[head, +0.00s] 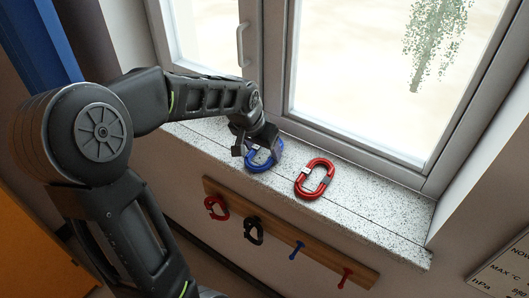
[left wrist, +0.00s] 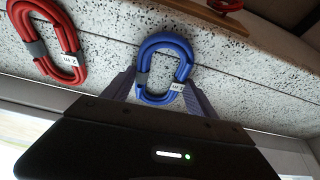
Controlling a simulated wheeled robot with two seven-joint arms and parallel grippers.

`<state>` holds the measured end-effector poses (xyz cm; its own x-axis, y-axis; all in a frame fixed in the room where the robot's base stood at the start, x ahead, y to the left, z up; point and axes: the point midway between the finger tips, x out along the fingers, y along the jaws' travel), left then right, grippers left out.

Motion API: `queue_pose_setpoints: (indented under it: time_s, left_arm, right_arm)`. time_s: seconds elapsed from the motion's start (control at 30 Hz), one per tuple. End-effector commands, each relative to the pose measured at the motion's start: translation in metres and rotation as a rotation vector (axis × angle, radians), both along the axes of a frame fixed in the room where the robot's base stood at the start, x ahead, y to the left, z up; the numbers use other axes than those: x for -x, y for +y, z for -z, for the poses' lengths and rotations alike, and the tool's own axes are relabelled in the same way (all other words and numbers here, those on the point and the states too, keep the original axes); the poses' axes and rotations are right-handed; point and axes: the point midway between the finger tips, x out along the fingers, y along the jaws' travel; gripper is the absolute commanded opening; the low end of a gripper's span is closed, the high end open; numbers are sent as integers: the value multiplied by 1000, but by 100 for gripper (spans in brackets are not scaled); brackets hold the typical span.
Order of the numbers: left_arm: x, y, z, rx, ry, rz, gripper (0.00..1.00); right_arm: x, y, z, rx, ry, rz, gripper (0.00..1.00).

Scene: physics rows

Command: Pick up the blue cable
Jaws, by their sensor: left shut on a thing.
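The blue cable (head: 260,160) is a coiled oval bundle with a grey band and a white label. It is on the speckled window sill (head: 375,207), left of the red cable. My left gripper (head: 259,147) is over it from the window side, shut on it. In the left wrist view the blue cable (left wrist: 165,68) sits between the two fingers of the left gripper (left wrist: 160,90). Whether it touches the sill or is slightly above it, I cannot tell. My right gripper is not in view.
A red coiled cable (head: 315,179) lies on the sill to the right; it also shows in the left wrist view (left wrist: 48,40). Below the sill is a wooden rail (head: 273,238) with several hanging items. The window frame (head: 350,150) stands close behind. The sill's right end is clear.

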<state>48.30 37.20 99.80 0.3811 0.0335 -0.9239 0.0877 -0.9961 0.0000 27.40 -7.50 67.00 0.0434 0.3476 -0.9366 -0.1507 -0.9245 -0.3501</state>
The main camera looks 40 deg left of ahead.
Motion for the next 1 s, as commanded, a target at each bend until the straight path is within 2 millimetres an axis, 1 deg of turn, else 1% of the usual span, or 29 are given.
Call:
queue_pose_setpoints:
  time_s: [0.03,0.27,0.57,0.67,0.77,1.0]
  left_arm:
    - [0,0,0,0,0,0,42]
    - [0,0,0,0,0,0,24]
    - [-1,0,-3,0,-2,0,24]
    - [-1,0,-12,0,-3,0,24]
    - [-1,0,-28,0,-6,-1,24]
    - [-1,0,-75,-1,-6,0,24]
  right_arm:
    - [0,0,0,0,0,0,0]
    - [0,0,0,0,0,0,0]
    - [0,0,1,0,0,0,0]
    - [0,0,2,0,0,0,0]
    - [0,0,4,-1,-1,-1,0]
    - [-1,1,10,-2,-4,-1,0]
